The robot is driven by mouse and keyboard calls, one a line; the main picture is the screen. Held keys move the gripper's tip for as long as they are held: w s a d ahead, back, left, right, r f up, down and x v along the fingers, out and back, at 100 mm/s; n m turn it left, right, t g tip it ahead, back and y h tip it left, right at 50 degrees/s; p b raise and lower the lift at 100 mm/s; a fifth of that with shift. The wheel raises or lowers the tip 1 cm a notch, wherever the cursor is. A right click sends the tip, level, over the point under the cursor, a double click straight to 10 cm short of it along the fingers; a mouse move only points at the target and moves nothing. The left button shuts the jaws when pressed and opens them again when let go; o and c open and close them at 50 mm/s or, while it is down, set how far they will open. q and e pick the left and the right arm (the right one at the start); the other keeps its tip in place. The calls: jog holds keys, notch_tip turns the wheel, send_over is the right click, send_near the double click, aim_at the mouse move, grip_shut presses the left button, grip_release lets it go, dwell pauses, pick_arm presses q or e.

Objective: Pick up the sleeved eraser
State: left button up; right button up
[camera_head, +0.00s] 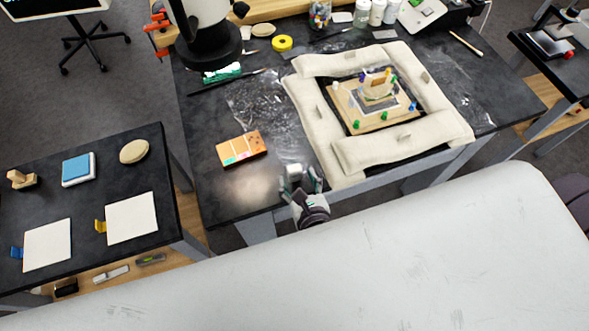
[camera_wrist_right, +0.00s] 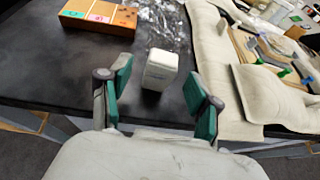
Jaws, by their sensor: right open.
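A small off-white block, which looks like the sleeved eraser (camera_head: 294,170), lies on the black table near its front edge. In the right wrist view the eraser (camera_wrist_right: 160,69) stands just beyond the fingertips, roughly centred between them; a sleeve edge is too faint to make out. My right gripper (camera_head: 302,181) is open, with green-padded fingers spread to either side. In its wrist view the gripper (camera_wrist_right: 158,92) holds nothing, and I cannot tell whether a finger touches the eraser. My left gripper is not in view.
A beige padded cushion ring (camera_head: 320,140) lies right of the eraser, around a board with pins. An orange box (camera_head: 241,149) lies to the left. Crinkled clear film (camera_head: 262,100) lies behind. The black tabletop (camera_head: 225,195) at the front left is bare.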

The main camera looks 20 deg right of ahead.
aim_at(295, 174)
jog(key=x, duration=0.4)
jog(key=shift+r, duration=0.1)
jog(key=shift+s, duration=0.1)
grip_shut()
